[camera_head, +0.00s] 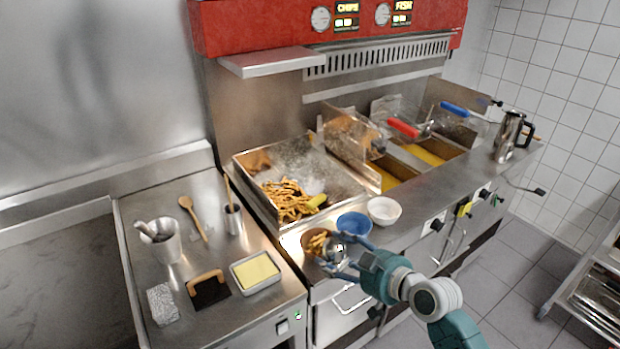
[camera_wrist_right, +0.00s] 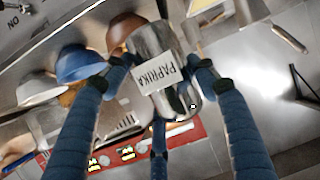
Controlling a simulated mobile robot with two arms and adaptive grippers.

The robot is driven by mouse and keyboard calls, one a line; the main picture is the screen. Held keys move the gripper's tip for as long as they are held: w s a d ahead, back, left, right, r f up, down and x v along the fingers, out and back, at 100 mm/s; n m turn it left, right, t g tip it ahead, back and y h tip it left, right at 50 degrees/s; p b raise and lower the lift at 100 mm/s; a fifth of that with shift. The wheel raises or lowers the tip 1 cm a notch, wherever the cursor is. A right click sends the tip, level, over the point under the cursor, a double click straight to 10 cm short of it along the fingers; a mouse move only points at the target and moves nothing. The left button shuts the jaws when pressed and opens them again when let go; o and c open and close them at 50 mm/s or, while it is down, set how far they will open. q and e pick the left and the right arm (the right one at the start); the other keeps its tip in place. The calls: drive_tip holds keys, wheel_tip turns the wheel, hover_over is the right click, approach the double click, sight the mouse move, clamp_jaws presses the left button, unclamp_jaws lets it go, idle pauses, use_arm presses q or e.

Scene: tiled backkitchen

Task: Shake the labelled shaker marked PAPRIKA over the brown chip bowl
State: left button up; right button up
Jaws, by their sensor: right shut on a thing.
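My right gripper (camera_head: 342,256) is shut on the metal shaker (camera_head: 333,251), just right of the brown bowl (camera_head: 307,240) and close to it. In the right wrist view the shaker (camera_wrist_right: 152,42) carries a white label reading PAPRIKA, and the blue fingers (camera_wrist_right: 160,85) close around it. The brown bowl holds chips and is partly hidden by the gripper and shaker; it also shows in the right wrist view (camera_wrist_right: 121,29). I cannot tell how far the shaker is tilted. My left gripper is not in view.
A blue bowl (camera_head: 354,224) and a white bowl (camera_head: 384,210) stand beside the brown one. Behind is a chip tray (camera_head: 349,188) with fries. To the left are a butter dish (camera_head: 238,283), a dark scraper (camera_head: 208,290) and a metal pot (camera_head: 163,247).

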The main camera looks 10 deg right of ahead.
use_arm(q)
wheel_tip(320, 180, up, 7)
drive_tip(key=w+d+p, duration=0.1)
drive_tip(key=p, duration=0.4)
use_arm(e)
drive_tip(key=w+r+m+t+h, duration=0.1)
drive_tip(key=w+r+m+h, duration=0.2)
drive_tip(key=w+r, duration=0.8)
drive_tip(key=m+g+y+b, duration=0.2)
drive_tip(key=m+y+b, duration=0.6)
drive_tip(key=m+b, duration=0.35)
hover_over(305, 251)
wheel_tip(305, 251, down, 10)
drive_tip(key=f+m+b, duration=0.1)
drive_tip(key=b, duration=0.1)
drive_tip(key=f+m+t+y+b, duration=0.1)
drive_tip(key=m+b, duration=0.1)
drive_tip(key=b, duration=0.1)
drive_tip(key=shift+w+d, duration=0.15)
drive_tip(key=shift+w, duration=0.2)
drive_tip(key=shift+m+t+y+b, duration=0.3)
drive_tip(key=shift+m+y+b, duration=0.1)
drive_tip(key=shift+m+b, duration=0.45)
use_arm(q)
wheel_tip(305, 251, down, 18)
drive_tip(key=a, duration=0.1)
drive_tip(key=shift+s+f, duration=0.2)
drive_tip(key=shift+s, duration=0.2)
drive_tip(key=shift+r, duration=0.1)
